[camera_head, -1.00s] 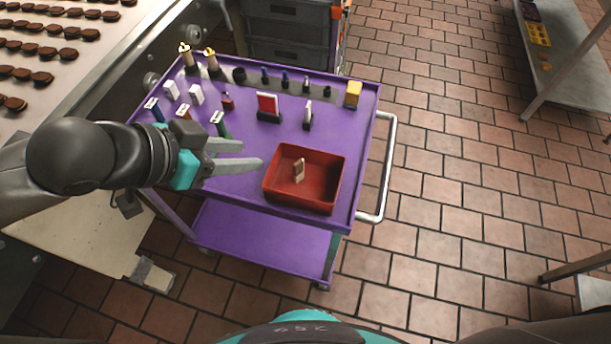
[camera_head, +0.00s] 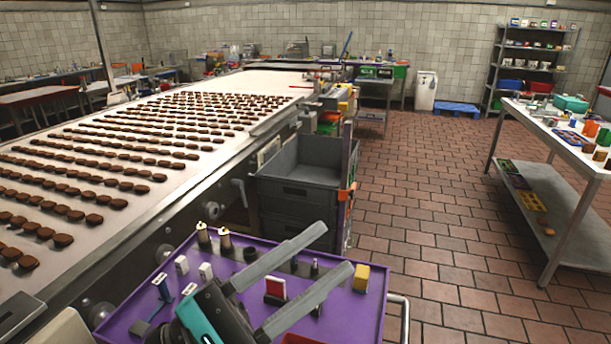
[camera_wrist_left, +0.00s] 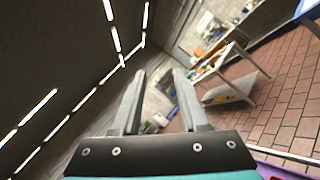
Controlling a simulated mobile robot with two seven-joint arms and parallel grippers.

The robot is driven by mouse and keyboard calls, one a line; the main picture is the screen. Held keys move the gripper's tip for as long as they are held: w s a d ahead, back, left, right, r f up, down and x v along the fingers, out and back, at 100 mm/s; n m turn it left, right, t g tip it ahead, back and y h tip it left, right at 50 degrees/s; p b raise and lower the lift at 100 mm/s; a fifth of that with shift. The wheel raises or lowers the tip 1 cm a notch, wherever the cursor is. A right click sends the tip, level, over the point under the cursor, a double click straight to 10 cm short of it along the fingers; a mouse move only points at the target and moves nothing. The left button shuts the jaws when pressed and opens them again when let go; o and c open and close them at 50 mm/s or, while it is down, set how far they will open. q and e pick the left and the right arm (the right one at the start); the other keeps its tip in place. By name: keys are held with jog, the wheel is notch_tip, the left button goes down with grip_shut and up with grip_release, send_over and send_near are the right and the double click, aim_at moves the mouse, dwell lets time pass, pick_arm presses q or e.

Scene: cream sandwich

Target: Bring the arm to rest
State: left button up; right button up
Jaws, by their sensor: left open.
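My left gripper (camera_head: 309,272) is raised over the purple cart (camera_head: 140,305) in the head view. Its two long grey fingers are spread apart with nothing between them. In the left wrist view the empty fingers (camera_wrist_left: 158,85) point out at the room, with ceiling lights at the left and tiled floor at the right. My right gripper does not show in either view.
Small tools and a yellow block (camera_head: 361,278) stand on the cart below my left gripper. Grey crates (camera_head: 300,190) stand behind it. A conveyor (camera_head: 190,180) with rows of chocolate biscuits runs along the left. The floor (camera_head: 440,220) at the right is clear.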

pick_arm(q)
jog(key=w+a+n+t+y, duration=0.4)
jog(key=a+n+t+y, duration=0.15)
jog(key=n, duration=0.75)
jog(key=w+a+n+t+y, duration=0.3)
jog(key=a+n+t+y, duration=0.3)
jog(key=n, duration=0.6)
jog(key=s+a+f+n+g+y, duration=0.1)
jog(key=a+f+n+g+y, duration=0.35)
jog(key=f+n, duration=0.55)
jog(key=a+f+n+g+y, duration=0.4)
jog(key=f+n+g+y, duration=0.15)
jog(key=f+n, duration=0.5)
jog(key=s+d+f+n+g+h, duration=0.3)
jog(key=s+f+n+g, duration=0.7)
jog(key=s+f, duration=0.5)
notch_tip(320, 180, down, 23)
jog(key=s+b, duration=0.2)
jog(key=s, duration=0.1)
jog(key=s+a+f+g+b, duration=0.1)
jog(key=s+a+f, duration=0.1)
jog(key=s+f, duration=1.3)
jog(key=shift+a+g+y+b, duration=0.25)
jog(key=shift+g+y+b, duration=0.05)
jog(key=shift+g+y, duration=0.05)
